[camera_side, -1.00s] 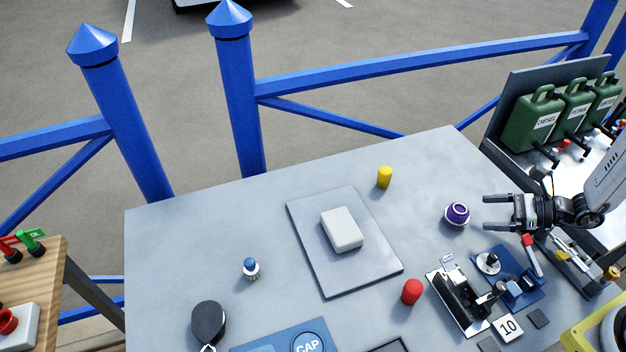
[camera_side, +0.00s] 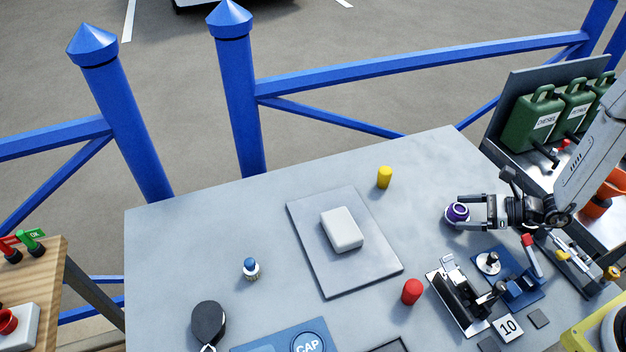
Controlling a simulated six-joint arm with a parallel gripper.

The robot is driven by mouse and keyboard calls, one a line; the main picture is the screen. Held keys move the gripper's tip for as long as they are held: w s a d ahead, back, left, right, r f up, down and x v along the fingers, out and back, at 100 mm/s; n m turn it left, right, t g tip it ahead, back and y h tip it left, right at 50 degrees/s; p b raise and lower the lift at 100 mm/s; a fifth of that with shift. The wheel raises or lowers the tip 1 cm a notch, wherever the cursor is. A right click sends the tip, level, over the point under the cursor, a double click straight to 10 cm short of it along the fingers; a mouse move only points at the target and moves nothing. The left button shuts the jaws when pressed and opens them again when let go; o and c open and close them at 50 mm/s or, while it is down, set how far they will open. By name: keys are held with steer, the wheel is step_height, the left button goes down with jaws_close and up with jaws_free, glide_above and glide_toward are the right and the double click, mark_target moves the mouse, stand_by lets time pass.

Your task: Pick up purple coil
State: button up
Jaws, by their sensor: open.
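The purple coil (camera_side: 456,212) is a small round piece with a pale base, on the right part of the grey table. My gripper (camera_side: 459,211) comes in from the right, low and roughly level, with its jaws open. One finger lies along the far side of the coil and the other along the near side, so the coil sits between the fingertips. I cannot tell whether either finger touches it. The coil's right side is close to the gripper's inner space.
A black-and-silver device (camera_side: 459,297) and a blue fixture (camera_side: 511,281) stand just in front of my gripper. A red cylinder (camera_side: 412,291) and a yellow cylinder (camera_side: 384,177) stand to the left. A white block (camera_side: 342,229) lies on a grey plate (camera_side: 318,274).

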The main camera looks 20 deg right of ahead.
mark_target(460, 208)
steer(key=shift+x, duration=1.05)
steer(key=c, duration=1.2)
steer(key=shift+r, duration=0.1)
steer(key=shift+r, duration=4.9)
